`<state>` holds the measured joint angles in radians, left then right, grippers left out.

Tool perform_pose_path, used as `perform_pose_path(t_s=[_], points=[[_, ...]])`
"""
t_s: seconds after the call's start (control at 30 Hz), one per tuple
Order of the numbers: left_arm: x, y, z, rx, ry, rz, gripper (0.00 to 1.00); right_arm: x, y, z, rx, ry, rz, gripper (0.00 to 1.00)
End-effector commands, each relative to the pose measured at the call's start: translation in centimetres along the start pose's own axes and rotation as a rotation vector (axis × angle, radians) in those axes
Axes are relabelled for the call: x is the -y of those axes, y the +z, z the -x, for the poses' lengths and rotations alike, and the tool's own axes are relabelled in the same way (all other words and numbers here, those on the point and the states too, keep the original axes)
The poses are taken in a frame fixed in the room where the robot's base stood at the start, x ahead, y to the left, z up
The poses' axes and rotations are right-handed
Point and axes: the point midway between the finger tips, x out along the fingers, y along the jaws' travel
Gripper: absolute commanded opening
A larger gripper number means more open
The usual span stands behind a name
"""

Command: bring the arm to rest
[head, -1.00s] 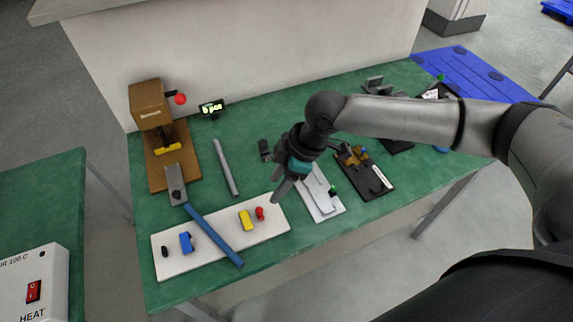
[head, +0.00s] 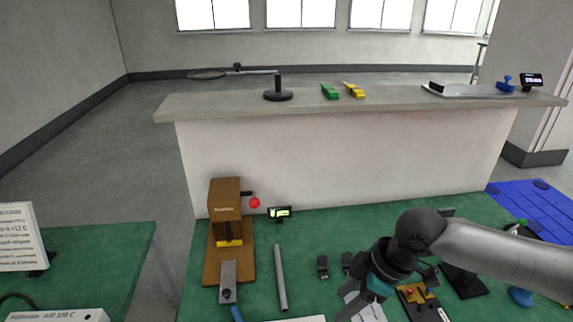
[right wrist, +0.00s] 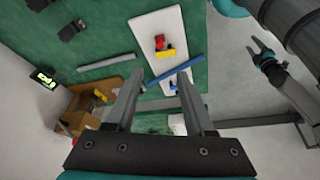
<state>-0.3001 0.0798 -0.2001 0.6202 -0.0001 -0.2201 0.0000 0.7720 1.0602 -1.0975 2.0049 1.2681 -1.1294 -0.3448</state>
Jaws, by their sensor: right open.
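My right arm comes in from the right in the head view. My right gripper (head: 362,300) hangs over the green bench, fingers pointing down and to the left. In the right wrist view its two fingers (right wrist: 160,88) stand apart with nothing between them. Beyond them lie a white board (right wrist: 152,28) and a blue bar (right wrist: 176,68). Another gripper, my left one (right wrist: 256,47), shows small at the right of that view, with its fingers apart and empty. It is not in the head view.
A brown press (head: 226,204) and a grey rod (head: 280,276) are on the green bench (head: 320,224), left of my right gripper. A small display (head: 279,213) stands behind them. Dark fixtures lie around the gripper. A raised counter (head: 400,98) runs behind the bench.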

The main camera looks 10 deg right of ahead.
Motion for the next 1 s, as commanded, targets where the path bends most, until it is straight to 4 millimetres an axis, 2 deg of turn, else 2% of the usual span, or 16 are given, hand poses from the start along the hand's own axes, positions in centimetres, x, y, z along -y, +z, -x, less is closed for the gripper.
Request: perform_pose_path(t_s=[0.17, 0.37, 0.5, 0.6, 0.77, 0.87, 1.0], points=[[0.0, 0.0, 0.0, 0.000, 0.000, 0.000, 0.57, 2.4, -1.6, -1.9, -0.020, -0.015, 0.038, 0.54], [0.0, 0.0, 0.0, 0.000, 0.000, 0.000, 0.57, 6.7, -4.8, -4.7, -0.083, -0.001, 0.047, 0.54], [0.0, 0.0, 0.0, 0.000, 0.000, 0.000, 0.57, 8.8, -6.3, -5.5, -0.133, 0.035, -0.016, 0.54], [0.0, 0.0, 0.0, 0.000, 0.000, 0.000, 0.57, 9.8, -6.8, -5.8, -0.161, 0.070, -0.096, 0.54], [0.0, 0.0, 0.0, 0.000, 0.000, 0.000, 0.57, 10.7, -5.7, -5.8, -0.172, 0.139, -0.279, 0.54], [0.0, 0.0, 0.0, 0.000, 0.000, 0.000, 0.57, 11.1, -3.8, -5.6, -0.151, 0.187, -0.421, 0.54], [0.0, 0.0, 0.0, 0.000, 0.000, 0.000, 0.57, 11.8, -0.2, -5.2, -0.093, 0.253, -0.612, 0.54]])
